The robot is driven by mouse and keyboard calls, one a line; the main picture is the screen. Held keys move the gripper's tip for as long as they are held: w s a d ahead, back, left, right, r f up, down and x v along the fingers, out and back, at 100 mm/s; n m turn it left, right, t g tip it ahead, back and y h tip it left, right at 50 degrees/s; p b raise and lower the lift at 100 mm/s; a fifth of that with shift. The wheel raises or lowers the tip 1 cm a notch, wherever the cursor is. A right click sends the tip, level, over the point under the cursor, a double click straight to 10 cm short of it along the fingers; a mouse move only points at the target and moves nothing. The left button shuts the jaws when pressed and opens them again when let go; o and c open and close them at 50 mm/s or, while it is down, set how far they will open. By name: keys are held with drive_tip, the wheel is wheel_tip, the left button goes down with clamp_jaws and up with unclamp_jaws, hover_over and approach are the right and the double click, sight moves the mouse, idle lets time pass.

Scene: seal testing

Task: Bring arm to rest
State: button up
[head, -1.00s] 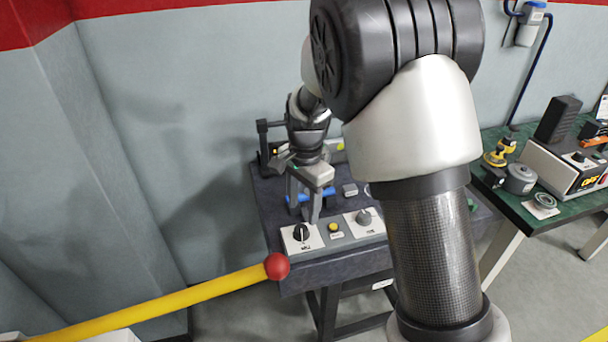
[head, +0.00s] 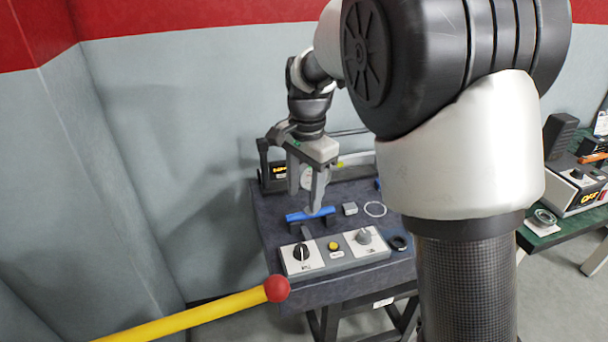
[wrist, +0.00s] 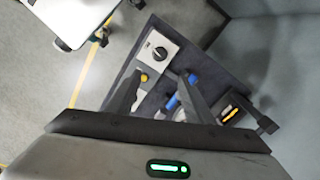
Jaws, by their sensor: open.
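My gripper (head: 306,198) hangs from my arm over the left part of the dark test table (head: 268,236). My upper arm fills the right middle of the head view and hides part of the table.
A control panel (head: 332,254) with two knobs and a yellow button lies along the table's front edge. A yellow bar with a red ball end (head: 277,288) reaches in front. A green bench (head: 550,236) with equipment stands right. The grey wall is close behind the table.

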drive_tip(key=s+d+r+n+t+p, duration=0.2)
drive_tip(key=s+d+r+n, duration=0.2)
drive_tip(key=s, duration=0.7)
drive_tip(key=s+d+r+n+t+p, duration=0.3)
drive_tip(key=s+d+r+n, duration=0.2)
drive_tip(key=s+d+r, duration=0.4)
drive_tip(key=s+r, duration=0.1)
drive_tip(key=s, duration=0.2)
drive_tip(key=shift+d+r+n, duration=0.25)
drive_tip(key=shift+r+n, duration=0.05)
drive_tip(key=shift+c, duration=0.5)
